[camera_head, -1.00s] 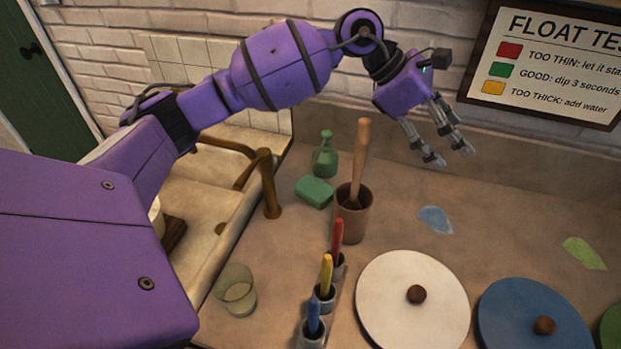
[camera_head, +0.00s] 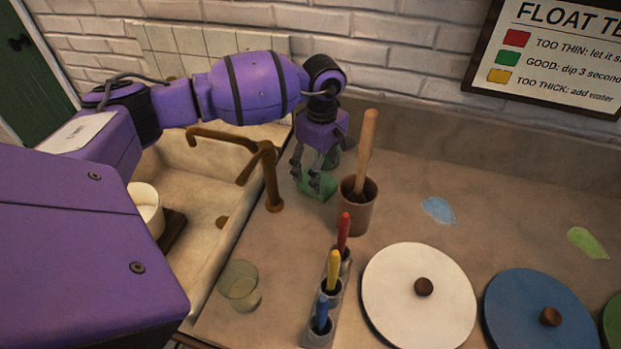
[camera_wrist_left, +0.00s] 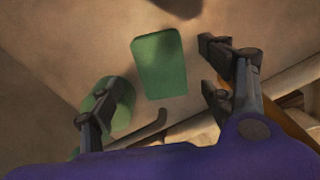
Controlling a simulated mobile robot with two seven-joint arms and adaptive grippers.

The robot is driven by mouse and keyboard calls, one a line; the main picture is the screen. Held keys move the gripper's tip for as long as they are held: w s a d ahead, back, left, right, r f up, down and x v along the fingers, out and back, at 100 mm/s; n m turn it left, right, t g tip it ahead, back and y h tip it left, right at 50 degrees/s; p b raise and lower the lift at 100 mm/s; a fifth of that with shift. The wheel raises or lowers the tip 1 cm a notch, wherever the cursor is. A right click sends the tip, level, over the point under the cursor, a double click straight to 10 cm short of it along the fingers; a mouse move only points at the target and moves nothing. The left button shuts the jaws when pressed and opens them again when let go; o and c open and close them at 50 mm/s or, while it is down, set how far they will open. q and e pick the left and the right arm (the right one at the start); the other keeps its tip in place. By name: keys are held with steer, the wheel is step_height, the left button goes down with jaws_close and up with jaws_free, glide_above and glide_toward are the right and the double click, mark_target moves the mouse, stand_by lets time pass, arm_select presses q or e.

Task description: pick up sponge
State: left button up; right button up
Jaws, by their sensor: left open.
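The green sponge (camera_head: 321,188) lies on the counter beside the sink, partly hidden by my left gripper (camera_head: 304,180) in the head view. In the left wrist view the whole sponge (camera_wrist_left: 160,62) shows ahead of the left gripper (camera_wrist_left: 160,78), between the lines of its spread fingers. The left gripper is open and empty, pointing down by the sponge; I cannot tell whether it touches it. My right gripper is out of view.
A green bottle (camera_head: 333,157) stands behind the sponge, mostly hidden; it also shows beside a finger in the wrist view (camera_wrist_left: 121,107). A brown cup (camera_head: 356,215) with a wooden-handled tool stands close right. The tap (camera_head: 268,178) is close left. Brushes stand in a holder (camera_head: 336,300) in front.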

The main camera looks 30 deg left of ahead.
arm_select(q)
step_height(320, 180, down, 4)
steer(key=shift+a+f, duration=0.1)
steer(key=shift+a, duration=0.05)
steer(key=c, duration=0.9)
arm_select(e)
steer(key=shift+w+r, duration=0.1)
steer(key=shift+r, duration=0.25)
arm_select(q)
steer(key=shift+o, duration=0.2)
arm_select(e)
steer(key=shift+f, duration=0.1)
arm_select(q)
steer(key=shift+s+r, duration=0.2)
steer(key=shift+r, duration=0.4)
step_height(320, 180, up, 6)
steer(key=shift+r+b, duration=0.1)
steer(key=shift+b, duration=0.3)
steer(key=s+d+b, duration=0.1)
steer(key=s+d, duration=0.1)
steer(key=s, duration=0.7)
steer(key=s+d, duration=0.3)
steer(key=s, duration=0.7)
steer(key=shift+b, duration=0.35)
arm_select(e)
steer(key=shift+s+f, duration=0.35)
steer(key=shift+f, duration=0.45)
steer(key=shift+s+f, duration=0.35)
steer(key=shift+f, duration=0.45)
